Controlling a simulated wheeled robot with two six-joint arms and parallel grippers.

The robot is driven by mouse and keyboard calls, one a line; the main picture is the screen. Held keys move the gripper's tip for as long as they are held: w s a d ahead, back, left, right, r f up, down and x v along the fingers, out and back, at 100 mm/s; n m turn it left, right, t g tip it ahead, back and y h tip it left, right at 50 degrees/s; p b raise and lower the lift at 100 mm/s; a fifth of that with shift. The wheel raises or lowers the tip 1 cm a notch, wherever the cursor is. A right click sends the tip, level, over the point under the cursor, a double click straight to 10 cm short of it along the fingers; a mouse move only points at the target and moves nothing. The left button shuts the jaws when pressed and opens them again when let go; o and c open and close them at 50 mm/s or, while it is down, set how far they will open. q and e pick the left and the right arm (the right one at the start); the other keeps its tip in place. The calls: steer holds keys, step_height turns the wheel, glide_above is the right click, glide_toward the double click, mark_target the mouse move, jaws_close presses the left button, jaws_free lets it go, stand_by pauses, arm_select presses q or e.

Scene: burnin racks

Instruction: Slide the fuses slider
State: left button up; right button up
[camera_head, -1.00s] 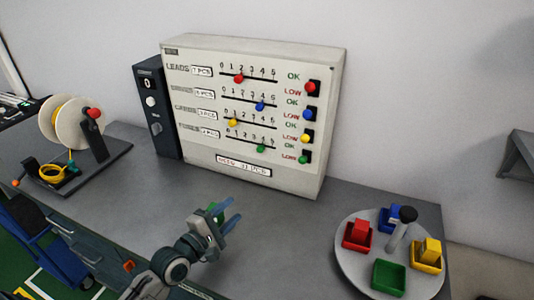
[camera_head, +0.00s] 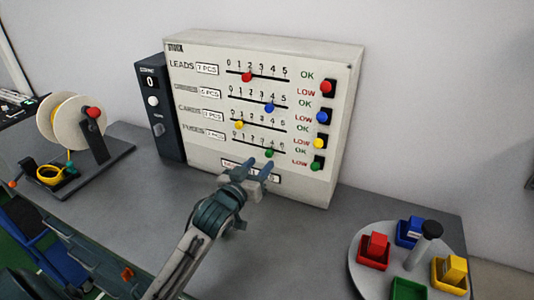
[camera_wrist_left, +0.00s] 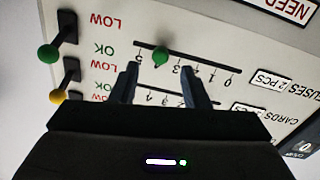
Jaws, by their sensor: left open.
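The stock panel (camera_head: 207,133) stands upright at the back of the table with several labelled slider rows. The fuses slider is the green knob (camera_head: 269,153) on the lowest row, near the 4 mark. In the left wrist view the green knob (camera_wrist_left: 160,56) shows upside down on its slot, ahead of the space between the fingers. My left gripper (camera_head: 258,167) is open and empty, just below and in front of this knob. In the wrist view its fingertips (camera_wrist_left: 158,73) lie on either side of the knob, apart from it. My right gripper is not in view.
A green OK/LOW switch knob (camera_head: 316,165) is right of the fuses row. The yellow cards knob (camera_head: 239,124) is on the row above. A round tray (camera_head: 362,281) with coloured bins stands at right. A spool stand (camera_head: 112,153) is at left.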

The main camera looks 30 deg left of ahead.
mark_target(267, 155)
arm_select(q)
steer(key=w+p, duration=0.1)
steer(key=w, duration=0.4)
steer(key=shift+a, duration=0.1)
jaws_close()
